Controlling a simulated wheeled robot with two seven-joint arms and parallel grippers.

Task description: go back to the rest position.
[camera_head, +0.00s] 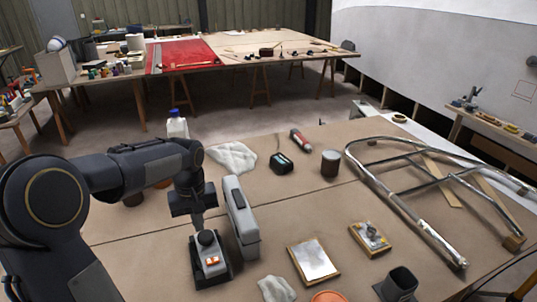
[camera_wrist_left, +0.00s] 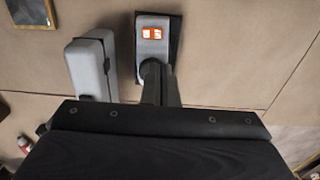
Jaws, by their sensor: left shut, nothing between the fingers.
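My left gripper (camera_head: 199,222) hangs pointing down above the workbench (camera_head: 310,212). Its fingers are shut with nothing between them. They are just behind a grey and black device with a lit orange switch (camera_head: 211,262), and overlap its far end in the picture; I cannot tell whether they touch it. In the left wrist view the closed fingers (camera_wrist_left: 160,88) stand close to the same device (camera_wrist_left: 152,38). A grey case (camera_head: 240,215) stands right beside the gripper, and it also shows in the left wrist view (camera_wrist_left: 91,68). My right gripper is not in view.
A white cloth (camera_head: 232,156), a white bottle (camera_head: 177,125), a dark green-black device (camera_head: 281,163) and a brown jar (camera_head: 330,163) lie behind. A framed plate (camera_head: 313,261) and a dark square cup (camera_head: 398,284) are in front right. A metal tube frame (camera_head: 415,222) fills the right side.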

